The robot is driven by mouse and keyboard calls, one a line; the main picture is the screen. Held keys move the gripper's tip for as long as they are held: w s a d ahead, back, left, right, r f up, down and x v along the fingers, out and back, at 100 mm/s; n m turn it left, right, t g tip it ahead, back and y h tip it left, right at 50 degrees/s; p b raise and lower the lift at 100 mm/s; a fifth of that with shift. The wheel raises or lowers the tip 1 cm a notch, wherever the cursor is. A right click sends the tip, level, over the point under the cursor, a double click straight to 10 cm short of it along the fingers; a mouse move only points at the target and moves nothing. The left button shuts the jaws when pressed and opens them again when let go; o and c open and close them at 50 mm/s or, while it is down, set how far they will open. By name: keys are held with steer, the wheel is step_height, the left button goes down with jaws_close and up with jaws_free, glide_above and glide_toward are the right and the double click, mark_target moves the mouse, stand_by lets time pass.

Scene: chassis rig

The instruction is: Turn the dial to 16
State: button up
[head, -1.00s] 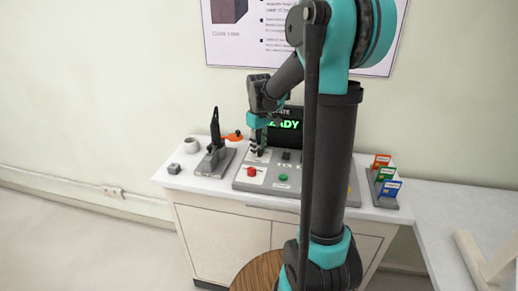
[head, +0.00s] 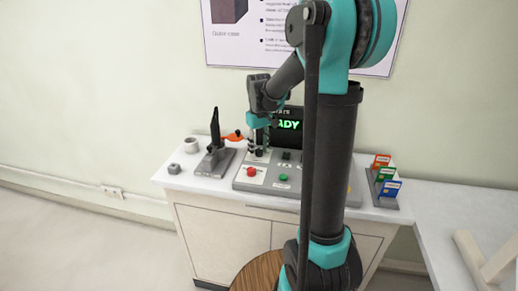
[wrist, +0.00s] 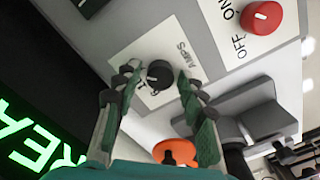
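The dial (wrist: 158,75) is a round black knob with a white pointer mark, on a white plate lettered "AMPS". The numbers around it are partly hidden and too small to read surely. My gripper (wrist: 158,80) is open, with one green-and-black finger on each side of the dial. Gaps show between the knob and both fingers. In the head view my gripper (head: 258,151) points down at the left part of the grey control panel (head: 243,184), and the dial cannot be made out there.
A red ON/OFF knob (wrist: 262,17) is close by; a green button (head: 283,178) is on the panel. A dark screen with green letters (head: 289,125) stands behind. A grey stand with a black lever (head: 215,155) is left, colored cards (head: 388,188) right.

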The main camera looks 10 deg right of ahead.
mark_target(259, 150)
steer(key=shift+o, duration=0.3)
step_height(259, 150, up, 12)
stand_by(0.5)
